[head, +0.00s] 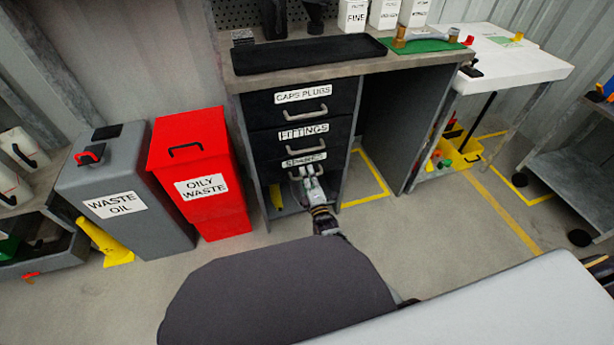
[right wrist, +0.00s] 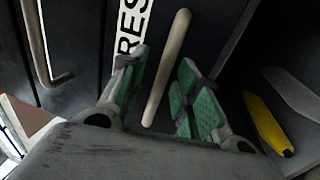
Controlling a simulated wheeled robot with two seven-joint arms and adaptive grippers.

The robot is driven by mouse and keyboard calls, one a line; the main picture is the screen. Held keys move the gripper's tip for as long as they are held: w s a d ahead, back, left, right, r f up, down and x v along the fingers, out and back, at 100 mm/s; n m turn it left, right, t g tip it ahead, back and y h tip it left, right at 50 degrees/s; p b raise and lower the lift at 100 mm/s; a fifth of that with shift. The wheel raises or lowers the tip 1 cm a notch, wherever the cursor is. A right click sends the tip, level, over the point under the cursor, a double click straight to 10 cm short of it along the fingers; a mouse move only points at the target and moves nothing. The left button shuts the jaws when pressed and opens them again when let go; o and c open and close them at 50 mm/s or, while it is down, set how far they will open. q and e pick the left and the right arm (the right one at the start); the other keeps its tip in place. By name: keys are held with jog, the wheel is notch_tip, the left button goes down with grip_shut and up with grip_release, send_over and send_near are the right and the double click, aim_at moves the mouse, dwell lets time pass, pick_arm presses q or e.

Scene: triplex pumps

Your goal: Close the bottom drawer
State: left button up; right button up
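The bottom drawer, labelled SPARES (head: 303,159), is the lowest of three dark drawers in the workbench cabinet. I cannot tell how far out it stands. My right gripper (head: 311,174) is in front of it and hides most of its handle in the head view. In the right wrist view the pale bar handle (right wrist: 168,68) lies between the two green-padded fingers of that gripper (right wrist: 165,95). The fingers are apart, with a gap on each side of the bar. My left gripper is not in view.
The drawers labelled FITTINGS (head: 303,134) and CAPS PLUGS (head: 302,98) are above. A red oily waste bin (head: 200,165) and a grey waste oil bin (head: 125,200) stand left of the cabinet. An open bay is right of the drawers. Yellow lines mark the floor.

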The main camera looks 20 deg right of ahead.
jog(key=shift+s, duration=0.1)
jog(key=s+f, duration=0.1)
jog(key=s, duration=0.6)
jog(key=shift+d+f, duration=0.15)
jog(key=shift+f, duration=0.1)
jog(key=shift+s, duration=0.1)
dwell(0.9)
